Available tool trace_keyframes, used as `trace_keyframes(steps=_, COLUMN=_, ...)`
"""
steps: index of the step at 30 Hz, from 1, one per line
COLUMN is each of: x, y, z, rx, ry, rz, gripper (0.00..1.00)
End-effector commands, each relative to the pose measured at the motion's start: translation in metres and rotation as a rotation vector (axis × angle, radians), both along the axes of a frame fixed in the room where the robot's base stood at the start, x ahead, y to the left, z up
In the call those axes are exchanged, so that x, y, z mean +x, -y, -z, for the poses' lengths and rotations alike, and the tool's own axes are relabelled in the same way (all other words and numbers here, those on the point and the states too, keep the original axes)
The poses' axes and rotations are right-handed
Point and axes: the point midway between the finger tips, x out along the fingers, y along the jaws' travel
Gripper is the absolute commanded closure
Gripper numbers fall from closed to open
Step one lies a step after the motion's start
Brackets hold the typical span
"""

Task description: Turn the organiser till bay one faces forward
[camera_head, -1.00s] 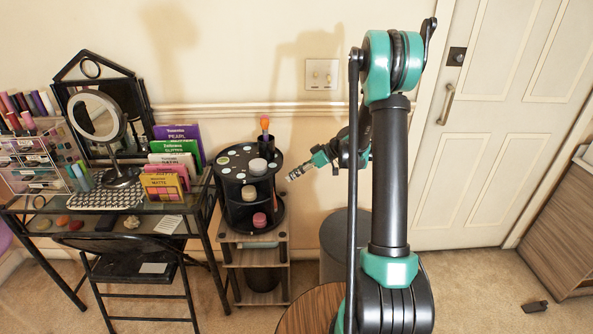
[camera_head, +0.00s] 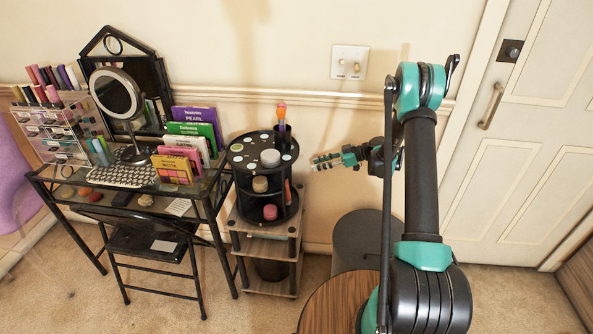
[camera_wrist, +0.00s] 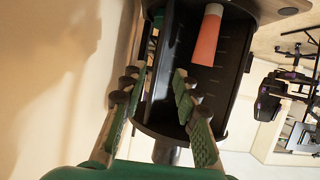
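The organiser (camera_head: 248,165) is a black round tower on a small side stand. Its open bay facing the head camera holds a beige jar (camera_head: 260,184) and a pink jar (camera_head: 270,211). A reddish tube (camera_head: 288,192) shows at its right side. No bay number is legible. My gripper (camera_head: 316,162) is just right of the organiser, beside its upper part. In the wrist view my gripper (camera_wrist: 157,80) is open, its fingers spread in front of the organiser's dark wall (camera_wrist: 152,112). The salmon tube (camera_wrist: 207,38) stands in the bay beyond the right finger. Contact cannot be told.
The wooden side stand (camera_head: 265,247) carries the organiser. A glass-topped vanity desk (camera_head: 205,195) with palettes and a mirror (camera_head: 115,93) is close on the left. A grey cylinder (camera_head: 358,240) stands right of the stand. The wall is close behind.

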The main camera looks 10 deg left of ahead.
Motion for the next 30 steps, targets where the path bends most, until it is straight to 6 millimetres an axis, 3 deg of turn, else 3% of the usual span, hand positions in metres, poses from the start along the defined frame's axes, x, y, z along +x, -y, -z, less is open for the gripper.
trace_keyframes(steps=9, x=0.001, y=-0.059, z=0.024, rx=-0.001, ry=0.000, rz=-0.003, gripper=0.70)
trace_keyframes(steps=15, x=0.002, y=-0.087, z=0.036, rx=-0.001, ry=-0.002, rz=-0.001, gripper=0.70)
trace_keyframes(steps=21, x=0.002, y=-0.099, z=0.041, rx=-0.001, ry=-0.001, rz=-0.001, gripper=0.70)
trace_keyframes(steps=30, x=0.003, y=-0.100, z=0.041, rx=-0.001, ry=-0.001, rz=0.000, gripper=0.70)
